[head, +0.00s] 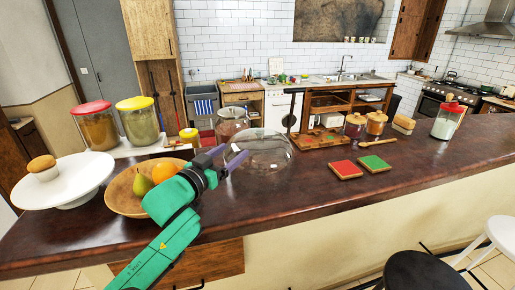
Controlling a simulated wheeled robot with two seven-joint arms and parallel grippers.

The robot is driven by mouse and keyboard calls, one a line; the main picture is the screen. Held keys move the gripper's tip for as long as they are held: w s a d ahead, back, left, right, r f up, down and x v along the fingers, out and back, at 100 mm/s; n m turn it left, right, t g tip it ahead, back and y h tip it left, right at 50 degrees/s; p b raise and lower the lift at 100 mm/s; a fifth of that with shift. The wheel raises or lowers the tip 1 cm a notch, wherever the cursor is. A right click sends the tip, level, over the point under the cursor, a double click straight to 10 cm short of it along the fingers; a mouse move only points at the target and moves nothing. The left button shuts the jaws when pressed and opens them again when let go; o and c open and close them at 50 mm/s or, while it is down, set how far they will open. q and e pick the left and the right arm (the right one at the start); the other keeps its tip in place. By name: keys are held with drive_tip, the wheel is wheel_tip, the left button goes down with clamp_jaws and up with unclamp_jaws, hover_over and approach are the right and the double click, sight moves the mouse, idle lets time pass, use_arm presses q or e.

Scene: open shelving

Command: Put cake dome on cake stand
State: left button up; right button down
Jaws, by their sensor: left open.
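The clear glass cake dome (268,150) rests on the dark wooden counter near the middle of the head view. The white cake stand (62,190) is at the far left of the counter, with a small brown-topped round item (42,167) on it. My left gripper (230,157) is open at the left side of the dome, its two fingers pointing toward it. One fingertip overlaps the dome's edge in the picture; I cannot tell whether they touch. My right gripper is not in view.
A wooden bowl (118,200) of fruit sits between the stand and my left arm. A clear jar (232,120) stands just behind the dome. Large red-lidded (98,128) and yellow-lidded (139,122) jars stand behind the bowl. Red (345,170) and green (375,164) squares lie right of the dome.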

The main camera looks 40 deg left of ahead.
use_arm(q)
approach(256, 132)
drive_tip(key=shift+w+d+r, duration=0.1)
drive_tip(key=shift+w+d, duration=0.05)
drive_tip(key=shift+w, duration=0.45)
drive_tip(key=shift+w+d, duration=0.1)
drive_tip(key=shift+w, duration=0.5)
drive_tip(key=w, duration=0.1)
drive_tip(key=w+a+f, duration=0.1)
drive_tip(key=w, duration=0.1)
drive_tip(key=shift+a, duration=0.15)
drive_tip(key=w, duration=0.2)
drive_tip(key=w+a, duration=0.1)
drive_tip(key=w, duration=0.1)
drive_tip(key=shift+w+d, duration=0.15)
drive_tip(key=shift+w, duration=0.15)
drive_tip(key=shift+f, duration=0.1)
clamp_jaws()
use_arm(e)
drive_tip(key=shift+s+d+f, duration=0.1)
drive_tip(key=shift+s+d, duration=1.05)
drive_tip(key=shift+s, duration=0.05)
